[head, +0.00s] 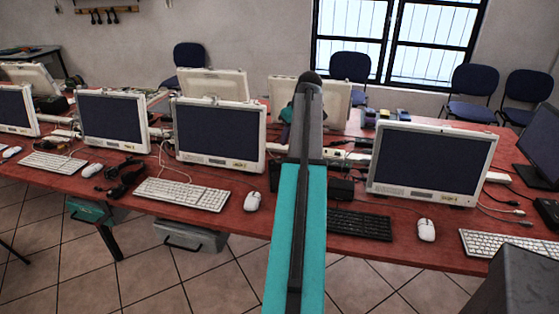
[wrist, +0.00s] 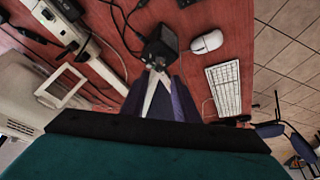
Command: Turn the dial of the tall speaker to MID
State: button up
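In the wrist view a tall black box (wrist: 161,46), apparently the speaker, stands on the red table just beyond my fingertips. Its dial and markings are too small and dark to make out. My gripper (wrist: 159,76) points at the near side of the box. The two fingers come close together at the tips, and I cannot tell whether they touch each other or the box. In the head view my teal arm hides most of the gripper and the box. A dark edge, possibly of the box (head: 274,175), shows left of the arm.
A white mouse (wrist: 207,41) and a white keyboard (wrist: 225,89) lie beside the box. Cables and a white power strip (wrist: 70,40) lie on the other side. White monitors (head: 221,132) (head: 430,163) flank my arm. A small black box (head: 341,188) sits right of it.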

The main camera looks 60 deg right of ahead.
aim_at(279, 162)
jog(key=shift+p+x, duration=1.4)
jog(key=shift+x, duration=5.45)
jog(key=shift+a, duration=0.1)
jog(key=shift+c, duration=0.3)
